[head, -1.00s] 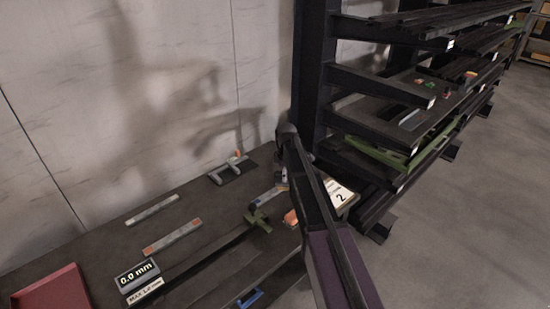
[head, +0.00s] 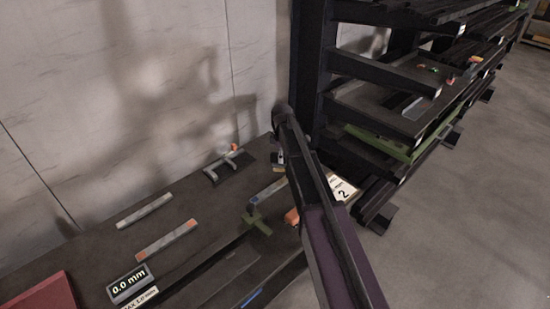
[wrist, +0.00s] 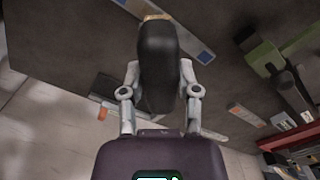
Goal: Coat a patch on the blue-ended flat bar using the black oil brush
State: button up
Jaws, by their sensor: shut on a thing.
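My gripper (wrist: 158,80) is shut on the black oil brush (wrist: 157,65), whose tan bristle end points away from the palm in the wrist view. In the head view my gripper (head: 279,153) is partly hidden by my arm, just beyond the right end of the blue-ended flat bar (head: 270,188). The bar runs behind the bristles in the wrist view, with its blue end (wrist: 205,57) to the right. The bristles overlap the bar there; I cannot tell whether they touch it. A green fixture (head: 257,222) stands by the blue end.
An orange-ended bar (head: 167,240) and a plain grey bar (head: 144,210) lie on the dark bench. A grey stand with an orange tip (head: 231,164) is near the wall. A display reading 0.0 mm (head: 128,283) and a red tray (head: 40,293) are front left. A rack (head: 385,75) stands right.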

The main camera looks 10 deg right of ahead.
jog(key=shift+a, duration=0.15)
jog(key=shift+a, duration=0.15)
jog(key=shift+s+a, duration=0.1)
jog(key=shift+a, duration=0.6)
jog(key=shift+a+f+b, duration=0.1)
jog(key=shift+f+b, duration=0.35)
jog(key=shift+b, duration=0.05)
